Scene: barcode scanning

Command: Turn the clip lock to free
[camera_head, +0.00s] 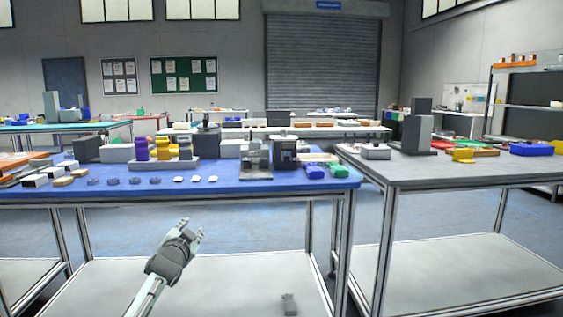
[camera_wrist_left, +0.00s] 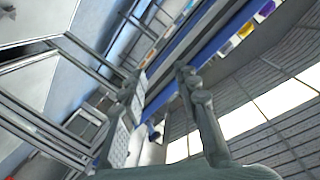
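My left gripper (camera_head: 192,229) is in front of the blue-topped table (camera_head: 120,188), below its top edge, with its fingers pointing up. In the left wrist view its two fingers (camera_wrist_left: 160,82) stand apart with nothing between them, so it is open and empty. I cannot make out a clip lock. A grey machine (camera_head: 256,160) and a darker device (camera_head: 286,153) stand side by side at the right part of the blue table, too small to show a lock. A small grey shape (camera_head: 289,304) at the bottom edge may be part of my right gripper; its fingers are unclear.
Small dark and white pieces (camera_head: 155,180) lie along the blue table's front edge. Blue (camera_head: 314,172) and green (camera_head: 339,171) items lie at its right end. A grey-topped table (camera_head: 440,172) stands to the right. A lower shelf (camera_head: 230,280) spans under the blue table.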

